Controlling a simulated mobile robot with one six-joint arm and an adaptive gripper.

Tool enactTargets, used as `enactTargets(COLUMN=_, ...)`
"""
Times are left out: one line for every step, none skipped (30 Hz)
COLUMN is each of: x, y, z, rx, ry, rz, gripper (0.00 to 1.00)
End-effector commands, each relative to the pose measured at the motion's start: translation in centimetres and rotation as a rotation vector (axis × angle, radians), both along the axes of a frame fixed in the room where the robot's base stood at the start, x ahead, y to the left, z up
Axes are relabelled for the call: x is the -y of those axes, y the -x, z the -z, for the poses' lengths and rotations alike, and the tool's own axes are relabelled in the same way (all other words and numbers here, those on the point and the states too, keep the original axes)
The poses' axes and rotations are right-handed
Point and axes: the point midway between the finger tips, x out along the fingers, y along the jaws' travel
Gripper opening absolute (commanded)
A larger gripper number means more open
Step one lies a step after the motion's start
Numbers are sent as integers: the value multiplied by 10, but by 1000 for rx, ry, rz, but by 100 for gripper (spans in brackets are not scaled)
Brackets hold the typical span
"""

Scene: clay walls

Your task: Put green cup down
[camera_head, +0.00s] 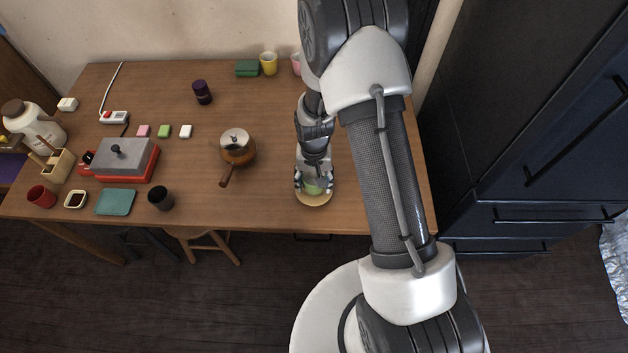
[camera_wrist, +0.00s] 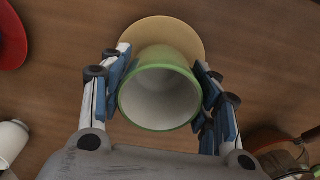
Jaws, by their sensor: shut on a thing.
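The green cup (camera_wrist: 181,60) is between the fingers of my gripper (camera_wrist: 160,92), which is shut on it from both sides. Its pale inside faces the wrist camera and looks empty. In the head view the cup (camera_head: 313,187) shows only in part below my gripper (camera_head: 313,180). A round tan saucer (camera_head: 315,201) lies under the cup near the table's front edge. It also shows behind the cup in the wrist view (camera_wrist: 155,28). I cannot tell whether the cup's base touches the saucer.
On the wooden table (camera_head: 265,200), a brown pot (camera_head: 238,150) with a handle stands left of my gripper. A dark cup (camera_head: 161,198) and a teal mat (camera_head: 116,202) are farther left. A yellow cup (camera_head: 268,64) stands at the back. A red thing (camera_wrist: 10,38) shows in the wrist view.

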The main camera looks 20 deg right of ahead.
Motion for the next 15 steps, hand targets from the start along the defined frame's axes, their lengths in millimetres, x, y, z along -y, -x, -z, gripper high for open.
enactTargets(x=0, y=0, z=2, rx=0, ry=0, rz=0, gripper=29)
enactTargets(x=0, y=0, z=4, rx=0, ry=0, rz=0, gripper=29)
enactTargets(x=0, y=0, z=4, rx=-1, ry=0, rz=0, gripper=58)
enactTargets(x=0, y=0, z=3, rx=-1, ry=0, rz=0, gripper=60)
enactTargets(x=0, y=0, z=3, rx=-1, ry=0, rz=0, gripper=62)
enactTargets(x=0, y=0, z=3, rx=-1, ry=0, rz=0, gripper=64)
enactTargets(x=0, y=0, z=3, rx=-1, ry=0, rz=0, gripper=66)
enactTargets(x=0, y=0, z=3, rx=-1, ry=0, rz=0, gripper=68)
enactTargets(x=0, y=0, z=3, rx=-1, ry=0, rz=0, gripper=71)
enactTargets(x=0, y=0, z=3, rx=-1, ry=0, rz=0, gripper=73)
enactTargets(x=0, y=0, z=3, rx=-1, ry=0, rz=0, gripper=75)
enactTargets(x=0, y=0, z=3, rx=-1, ry=0, rz=0, gripper=76)
enactTargets(x=0, y=0, z=3, rx=-1, ry=0, rz=0, gripper=76)
enactTargets(x=0, y=0, z=3, rx=-1, ry=0, rz=0, gripper=76)
enactTargets(x=0, y=0, z=3, rx=-1, ry=0, rz=0, gripper=76)
